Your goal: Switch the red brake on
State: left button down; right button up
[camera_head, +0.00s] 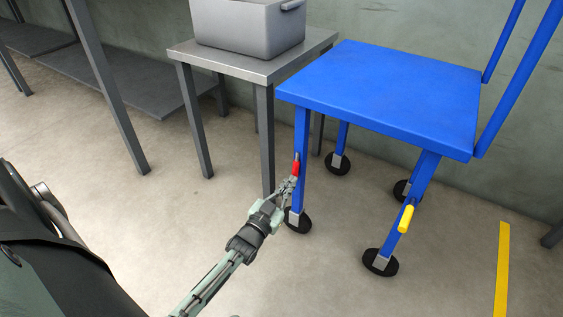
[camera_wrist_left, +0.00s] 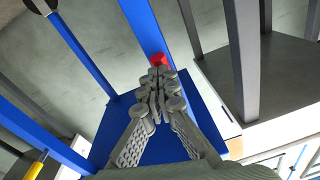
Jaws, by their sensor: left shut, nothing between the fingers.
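The red brake (camera_head: 296,168) is a small red handle on the front left leg of the blue cart (camera_head: 385,92). It points upward along the leg in the head view. My left gripper (camera_head: 291,184) is shut and empty, with its fingertips right at the lower end of the red brake. In the left wrist view the red brake (camera_wrist_left: 158,59) shows just beyond the shut fingertips (camera_wrist_left: 157,78); I cannot tell whether they touch it. My right gripper is in neither view.
A yellow handle (camera_head: 406,218) sits on the cart's front right leg. A grey table (camera_head: 250,68) with a grey bin (camera_head: 248,28) stands left of the cart, its leg close behind my gripper. A yellow floor stripe (camera_head: 502,270) lies at right. The floor in front is clear.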

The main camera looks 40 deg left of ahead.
pick_arm(q)
jog(key=shift+w+f, duration=0.2)
jog(key=shift+w, duration=0.25)
jog(key=s+d, duration=0.1)
jog(key=s, duration=1.2)
jog(key=shift+w+f, duration=0.1)
